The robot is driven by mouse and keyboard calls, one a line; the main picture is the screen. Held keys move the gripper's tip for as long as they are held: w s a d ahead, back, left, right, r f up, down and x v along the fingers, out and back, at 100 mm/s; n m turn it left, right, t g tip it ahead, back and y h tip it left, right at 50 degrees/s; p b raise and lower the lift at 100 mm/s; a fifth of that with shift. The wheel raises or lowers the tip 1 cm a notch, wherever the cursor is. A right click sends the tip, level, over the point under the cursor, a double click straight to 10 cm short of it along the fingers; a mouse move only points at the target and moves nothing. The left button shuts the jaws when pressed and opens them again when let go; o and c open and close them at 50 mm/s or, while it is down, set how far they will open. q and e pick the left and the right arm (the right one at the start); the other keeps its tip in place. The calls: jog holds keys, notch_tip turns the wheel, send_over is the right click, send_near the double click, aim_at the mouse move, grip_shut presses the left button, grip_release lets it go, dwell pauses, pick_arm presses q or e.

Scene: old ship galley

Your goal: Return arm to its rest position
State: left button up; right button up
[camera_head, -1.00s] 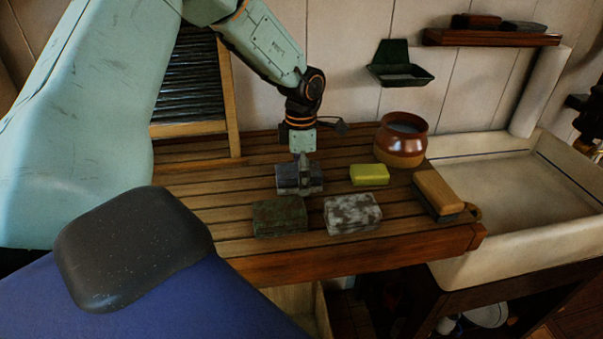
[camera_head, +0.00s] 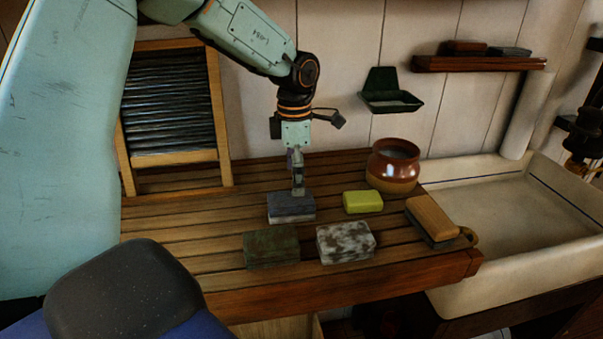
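My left arm comes in from the left, and its gripper (camera_head: 298,190) points down at the dark blue-grey block (camera_head: 291,208) on the slatted wooden counter (camera_head: 190,235). The fingertips overlap the block's top rear edge in the picture. Whether they touch it is unclear. The fingers are seen nearly edge-on, so their opening cannot be made out. My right gripper is not in view.
Near the block are a dark green block (camera_head: 271,246), a mottled white-grey block (camera_head: 345,242), a yellow sponge (camera_head: 363,202), a brush (camera_head: 433,221) and a brown pot (camera_head: 393,168). A washboard (camera_head: 172,105) leans behind. A pale sink (camera_head: 500,215) is at right.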

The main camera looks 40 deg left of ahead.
aim_at(294, 198)
pick_arm(q)
jog(key=shift+s+f, duration=0.2)
jog(key=shift+f, duration=0.3)
jog(key=f, duration=0.4)
jog(key=f+p, duration=0.1)
jog(key=f, duration=0.1)
jog(key=shift+w+a+f, duration=0.2)
jog(key=shift+w+f, duration=0.1)
jog(key=shift+f, duration=0.05)
jog(key=shift+s+r, duration=0.1)
jog(key=shift+r, duration=2.1)
jog(key=shift+f, duration=0.1)
